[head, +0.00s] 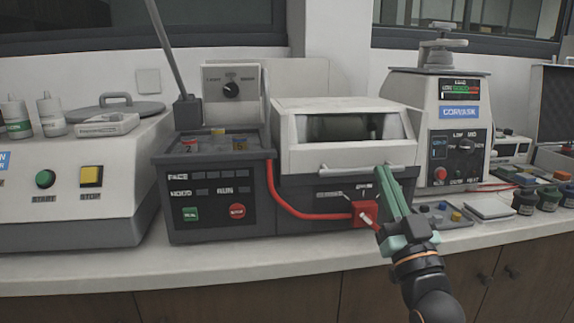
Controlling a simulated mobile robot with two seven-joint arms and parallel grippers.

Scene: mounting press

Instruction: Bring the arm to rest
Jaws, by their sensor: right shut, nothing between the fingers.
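My right gripper (383,178) is in the lower right of the head view, in front of the white-hooded machine. Its green fingers are shut with nothing between them and point up toward the hood's handle bar (350,169). The fingertips overlap the right end of the bar in the picture; I cannot tell whether they touch it. The white hood (341,155) with its dark window looks closed. A red connector block (364,213) with a red hose (300,207) sits just left of the fingers. My left gripper is not in view.
A control box (213,214) with green and red buttons stands left of the hood. A mounting press (437,137) stands behind right. A grinder with a green button (45,179) is far left. Jars (524,201) and a small tray (440,222) lie right. The counter's front strip (240,258) is clear.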

